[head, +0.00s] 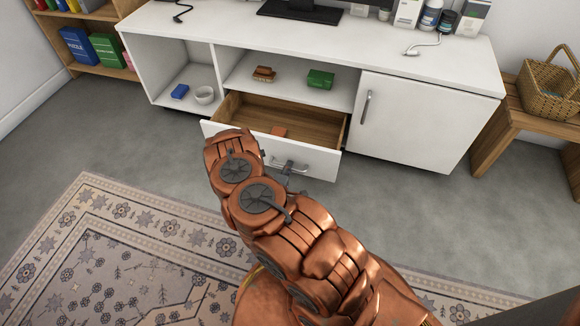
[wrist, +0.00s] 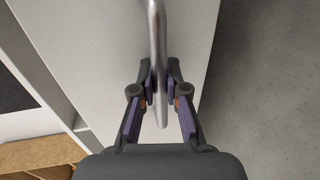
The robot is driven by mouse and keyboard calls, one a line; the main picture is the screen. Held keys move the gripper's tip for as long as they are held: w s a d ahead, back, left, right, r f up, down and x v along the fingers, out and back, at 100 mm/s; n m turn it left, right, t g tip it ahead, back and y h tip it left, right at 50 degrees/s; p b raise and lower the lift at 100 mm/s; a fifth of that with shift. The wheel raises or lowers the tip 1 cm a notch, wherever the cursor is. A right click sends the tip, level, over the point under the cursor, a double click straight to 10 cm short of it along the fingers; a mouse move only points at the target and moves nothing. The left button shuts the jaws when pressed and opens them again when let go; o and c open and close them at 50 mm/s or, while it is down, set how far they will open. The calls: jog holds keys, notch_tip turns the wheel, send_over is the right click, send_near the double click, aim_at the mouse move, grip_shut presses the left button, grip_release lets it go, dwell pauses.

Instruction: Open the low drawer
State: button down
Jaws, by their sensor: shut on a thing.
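The low drawer (head: 318,160) is in the middle of the white cabinet, below an open shelf. It is pulled out, and its wooden inside shows with a small orange-brown item (head: 279,131) in it. My gripper (head: 291,170) is at the drawer's front, partly hidden by my copper-coloured arm in the head view. In the wrist view my gripper (wrist: 160,88) is shut on the metal bar handle (wrist: 157,50), with one finger pad on each side of it. The white drawer front (wrist: 95,60) lies behind the handle.
A closed cabinet door (head: 410,118) with a vertical handle is right of the drawer. The shelf above holds a brown brush-like item (head: 264,73) and a green box (head: 320,79). A wooden bench (head: 505,122) with a basket (head: 550,90) stands right. Grey floor and a patterned rug (head: 120,250) lie in front.

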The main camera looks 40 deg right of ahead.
jog(key=c, duration=1.2)
grip_release()
jog(key=v, duration=1.1)
jog(key=shift+s+a+r, duration=0.1)
jog(key=shift+s+a, duration=0.2)
